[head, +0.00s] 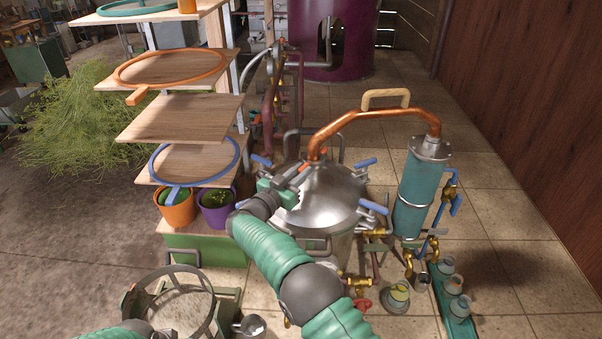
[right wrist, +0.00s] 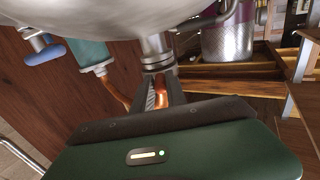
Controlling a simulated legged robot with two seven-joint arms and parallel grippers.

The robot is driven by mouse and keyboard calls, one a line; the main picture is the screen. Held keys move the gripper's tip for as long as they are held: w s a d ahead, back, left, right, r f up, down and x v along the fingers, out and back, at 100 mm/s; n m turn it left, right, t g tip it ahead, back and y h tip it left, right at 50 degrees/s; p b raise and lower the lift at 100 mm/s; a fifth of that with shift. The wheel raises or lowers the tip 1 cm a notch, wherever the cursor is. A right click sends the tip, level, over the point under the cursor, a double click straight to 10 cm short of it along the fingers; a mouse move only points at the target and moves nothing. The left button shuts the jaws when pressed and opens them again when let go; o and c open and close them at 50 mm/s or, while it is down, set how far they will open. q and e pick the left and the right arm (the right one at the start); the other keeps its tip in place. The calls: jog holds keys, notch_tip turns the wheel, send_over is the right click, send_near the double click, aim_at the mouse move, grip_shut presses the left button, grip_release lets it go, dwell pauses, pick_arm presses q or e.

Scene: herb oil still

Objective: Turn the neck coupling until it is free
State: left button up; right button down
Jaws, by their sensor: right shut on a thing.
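The still pot (head: 335,196) has a domed steel lid with blue-handled clamps around it. A copper neck pipe (head: 372,115) rises from the lid top and bends over to the teal condenser (head: 415,190). The neck coupling (right wrist: 155,48) shows in the right wrist view as a steel collar just beyond my fingers; in the head view my gripper largely hides it. My right gripper (head: 308,168) is at the neck's foot, its fingers (right wrist: 161,92) shut on a copper-coloured part at the coupling. My left arm shows at the lower left edge; its finger state is unclear (head: 160,334).
A wooden shelf rack (head: 180,118) with ringed trays stands close left of the pot. Orange (head: 178,211) and purple (head: 217,208) plant pots sit below it. Brass valves (head: 356,283) and a teal bottle rack (head: 455,310) stand at front right. A round-framed basket (head: 168,275) is at lower left.

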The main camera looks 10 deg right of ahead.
jog(key=shift+a, duration=0.1)
jog(key=c, duration=1.3)
grip_release()
jog(key=shift+a, duration=0.1)
jog(key=shift+c, duration=0.2)
jog(key=shift+r, duration=0.1)
jog(key=shift+y, duration=0.3)
